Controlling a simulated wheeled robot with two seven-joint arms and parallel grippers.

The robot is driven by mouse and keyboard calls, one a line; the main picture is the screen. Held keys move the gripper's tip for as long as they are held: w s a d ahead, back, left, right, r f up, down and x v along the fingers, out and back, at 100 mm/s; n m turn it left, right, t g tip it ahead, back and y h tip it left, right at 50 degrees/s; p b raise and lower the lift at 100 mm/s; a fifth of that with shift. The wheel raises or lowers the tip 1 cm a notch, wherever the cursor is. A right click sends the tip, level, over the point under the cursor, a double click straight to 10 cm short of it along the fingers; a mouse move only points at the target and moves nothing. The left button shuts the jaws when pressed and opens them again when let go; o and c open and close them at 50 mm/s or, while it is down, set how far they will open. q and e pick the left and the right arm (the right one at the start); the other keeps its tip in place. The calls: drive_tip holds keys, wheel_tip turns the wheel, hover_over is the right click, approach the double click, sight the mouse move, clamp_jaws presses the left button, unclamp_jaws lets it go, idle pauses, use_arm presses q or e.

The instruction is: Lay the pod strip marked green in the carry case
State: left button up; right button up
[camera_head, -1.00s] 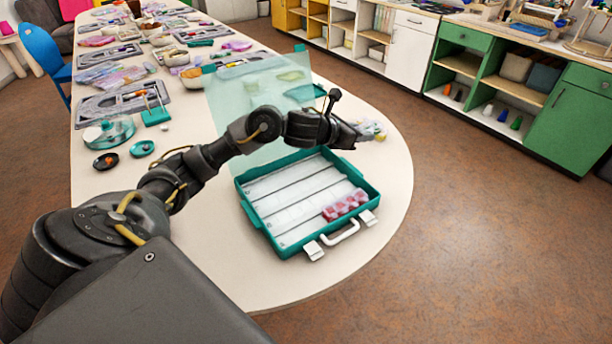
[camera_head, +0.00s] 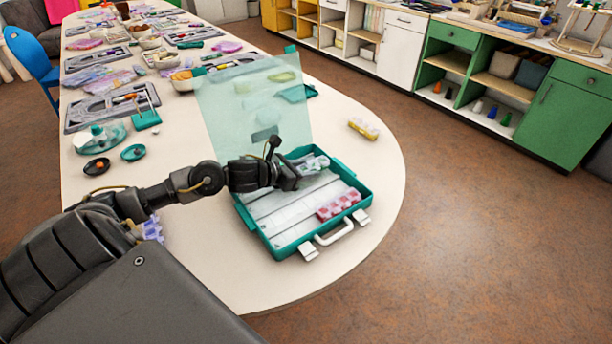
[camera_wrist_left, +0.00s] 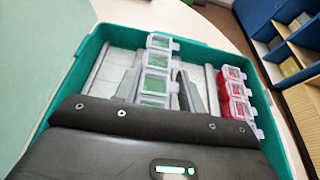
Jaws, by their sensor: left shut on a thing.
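The carry case (camera_head: 362,184) is an open teal tray with a white slotted floor and a clear teal lid (camera_head: 225,105) raised behind it. A pod strip with green contents (camera_wrist_left: 156,78) is between the fingers of my left gripper (camera_wrist_left: 160,92). In the head view, the strip (camera_head: 316,163) and my left gripper (camera_head: 300,172) are over the back part of the case. I cannot tell whether the strip touches the case floor. A red pod strip (camera_head: 338,204) lies in the case at the front right, and shows in the wrist view too (camera_wrist_left: 235,92). My right gripper is out of view.
A yellow pod strip (camera_head: 363,129) lies on the table right of the lid. A purple pod strip (camera_head: 152,228) is partly hidden by my left arm. Small dishes (camera_head: 134,152), a teal stand (camera_head: 146,119) and boards fill the table's left.

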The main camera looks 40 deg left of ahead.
use_arm(q)
wheel_tip(320, 180, down, 2)
drive_tip(key=shift+f, duration=0.2)
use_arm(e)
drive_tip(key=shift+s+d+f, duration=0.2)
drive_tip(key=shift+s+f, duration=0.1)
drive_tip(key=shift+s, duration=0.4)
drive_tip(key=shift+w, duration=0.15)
use_arm(q)
drive_tip(key=o, duration=0.9)
drive_tip(key=shift+o, duration=0.7)
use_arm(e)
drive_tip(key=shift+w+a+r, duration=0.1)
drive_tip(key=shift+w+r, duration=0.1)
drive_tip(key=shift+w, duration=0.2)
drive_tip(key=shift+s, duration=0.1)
